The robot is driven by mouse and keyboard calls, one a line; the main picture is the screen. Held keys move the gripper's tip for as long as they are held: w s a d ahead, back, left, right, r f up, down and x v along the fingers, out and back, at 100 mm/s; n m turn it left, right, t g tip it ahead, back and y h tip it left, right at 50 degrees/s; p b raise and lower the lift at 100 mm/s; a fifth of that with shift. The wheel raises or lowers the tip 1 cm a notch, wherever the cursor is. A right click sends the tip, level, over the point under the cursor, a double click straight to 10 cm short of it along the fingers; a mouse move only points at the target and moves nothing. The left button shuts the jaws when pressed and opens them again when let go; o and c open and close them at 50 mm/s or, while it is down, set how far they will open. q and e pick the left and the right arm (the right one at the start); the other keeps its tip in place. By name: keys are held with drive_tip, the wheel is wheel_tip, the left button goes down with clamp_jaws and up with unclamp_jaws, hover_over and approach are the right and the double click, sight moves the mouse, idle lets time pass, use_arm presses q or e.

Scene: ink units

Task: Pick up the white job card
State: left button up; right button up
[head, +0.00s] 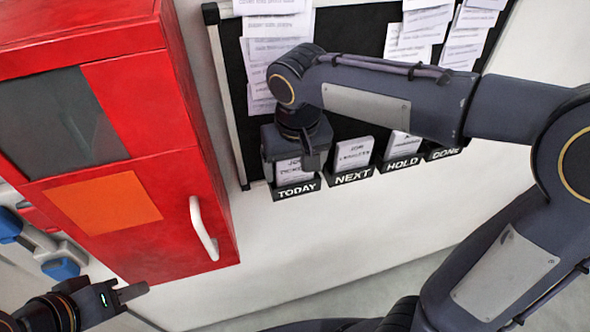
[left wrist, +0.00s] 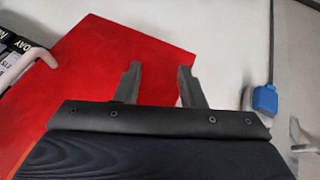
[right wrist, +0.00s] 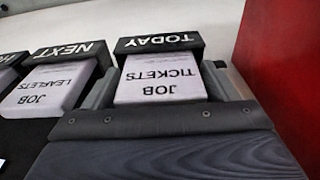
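White cards stand in black pockets along the foot of a board. The white job tickets card (right wrist: 160,82) is in the TODAY pocket (head: 296,190). My right gripper (right wrist: 160,70) is at this pocket, with one finger at each side edge of the card. The fingers look flush with the card, but I cannot tell whether they press on it. In the head view this gripper (head: 296,160) hides part of the card. My left gripper (head: 130,292) is low at the left, away from the cards. The left wrist view shows its fingers (left wrist: 158,75) apart with nothing between.
The NEXT pocket (head: 352,177) with its card, then HOLD (head: 403,163) and DONE (head: 445,153), stand to the right. Papers (head: 268,45) hang above. A red cabinet (head: 120,150) with a white handle (head: 203,230) stands close on the left. The wall below is clear.

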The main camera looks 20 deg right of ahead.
drive_tip(key=c, duration=0.7)
